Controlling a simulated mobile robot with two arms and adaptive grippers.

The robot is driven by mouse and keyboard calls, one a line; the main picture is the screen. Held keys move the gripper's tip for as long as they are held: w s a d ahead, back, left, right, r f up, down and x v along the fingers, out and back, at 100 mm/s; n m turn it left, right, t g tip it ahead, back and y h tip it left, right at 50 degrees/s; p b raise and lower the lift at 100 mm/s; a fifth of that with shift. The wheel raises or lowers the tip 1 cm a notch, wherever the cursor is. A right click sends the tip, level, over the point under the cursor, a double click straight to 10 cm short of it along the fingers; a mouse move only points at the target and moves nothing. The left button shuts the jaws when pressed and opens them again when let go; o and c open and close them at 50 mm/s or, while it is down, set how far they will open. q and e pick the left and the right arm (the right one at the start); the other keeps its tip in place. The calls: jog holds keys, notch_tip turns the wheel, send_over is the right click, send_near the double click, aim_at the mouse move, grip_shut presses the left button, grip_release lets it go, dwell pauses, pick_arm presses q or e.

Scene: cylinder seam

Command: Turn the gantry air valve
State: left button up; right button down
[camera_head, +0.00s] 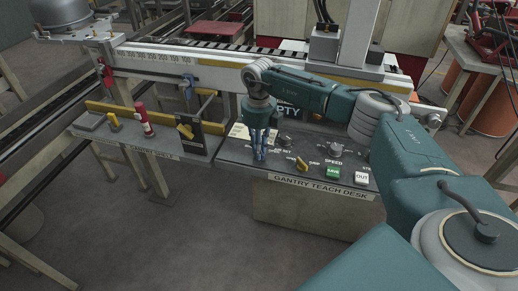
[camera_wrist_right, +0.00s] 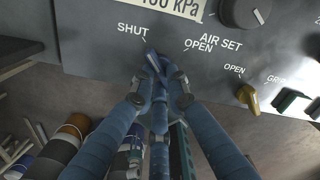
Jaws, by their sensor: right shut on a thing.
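My right gripper (camera_head: 261,152) reaches down from above onto the left part of the gantry teach desk panel (camera_head: 228,156). The handle's tip shows beyond the fingers, between the labels SHUT, on the left, and OPEN, on the right. It tilts slightly left, toward SHUT. The fingers hide the handle's lower part and its pivot. In the head view the handle cannot be told apart from the fingers. My left gripper is not in view.
A yellow lever (camera_wrist_right: 248,98) sits right of the valve, beside another OPEN label. The AIR SET knob (camera_wrist_right: 246,12) is above. A speed knob (camera_head: 335,149), a green button (camera_head: 333,173) and a white button (camera_head: 362,177) are further right. A side shelf (camera_head: 135,143) stands left.

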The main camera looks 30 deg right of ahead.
jog(key=m, duration=0.3)
jog(key=shift+w+a+m+p, duration=0.1)
jog(key=shift+w+m+p, duration=0.05)
jog(key=shift+m+p, duration=0.2)
jog(key=m+p, duration=0.1)
jog(key=m, duration=0.3)
jog(key=shift+w+r+m, duration=0.1)
jog(key=shift+w+m, duration=0.05)
jog(key=shift+m, duration=0.1)
jog(key=m+p, duration=0.1)
jog(key=m, duration=0.3)
jog(key=shift+w+m, duration=0.15)
jog(key=shift+m, duration=0.15)
jog(key=shift+w+m+p, duration=0.15)
jog(key=shift+m+p, duration=0.65)
jog(key=shift+m, duration=1.4)
jog(key=c, duration=1.7)
grip_release()
